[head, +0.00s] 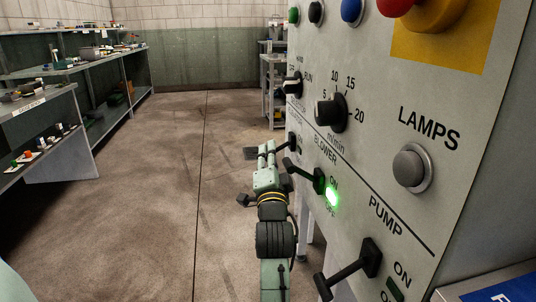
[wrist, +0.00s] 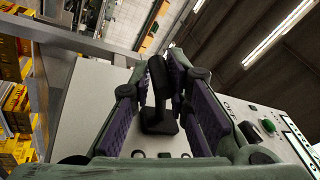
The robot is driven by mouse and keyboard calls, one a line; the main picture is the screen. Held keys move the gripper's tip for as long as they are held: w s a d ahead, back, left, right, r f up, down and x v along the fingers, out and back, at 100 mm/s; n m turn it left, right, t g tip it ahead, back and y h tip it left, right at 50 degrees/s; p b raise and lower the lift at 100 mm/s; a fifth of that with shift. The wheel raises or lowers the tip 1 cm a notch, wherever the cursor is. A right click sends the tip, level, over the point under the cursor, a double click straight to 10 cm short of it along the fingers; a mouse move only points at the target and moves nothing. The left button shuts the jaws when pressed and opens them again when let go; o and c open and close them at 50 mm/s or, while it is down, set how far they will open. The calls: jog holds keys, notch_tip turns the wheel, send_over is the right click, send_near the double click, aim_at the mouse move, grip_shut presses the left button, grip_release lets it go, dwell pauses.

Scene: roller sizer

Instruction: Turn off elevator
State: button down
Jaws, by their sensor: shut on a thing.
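The grey control panel (head: 375,165) fills the right of the head view. A black lever switch (head: 292,143) sits at its far left edge, left of the blower lever; its label is only partly readable. In the wrist view a black lever (wrist: 159,85) on a square base rises between my fingers. My gripper (wrist: 160,65) is closed around this lever, one finger on each side. In the head view my gripper (head: 265,152) is beside the panel's left edge, and its grip is too small to make out there.
The blower lever (head: 301,172) has a lit green lamp (head: 332,196) beside it. The pump lever (head: 350,268) sticks out nearer. A dial (head: 331,112), the lamps button (head: 412,168) and a red button (head: 425,8) are also on the panel. Shelves (head: 80,70) stand left; floor between is clear.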

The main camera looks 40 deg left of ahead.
jog(key=shift+d+f+n+y, duration=0.1)
jog(key=shift+n+y, duration=0.3)
jog(key=shift+n, duration=0.6)
jog(key=shift+f, duration=0.1)
jog(key=c, duration=1.7)
grip_release()
jog(key=shift+s, duration=0.1)
jog(key=shift+o, duration=0.2)
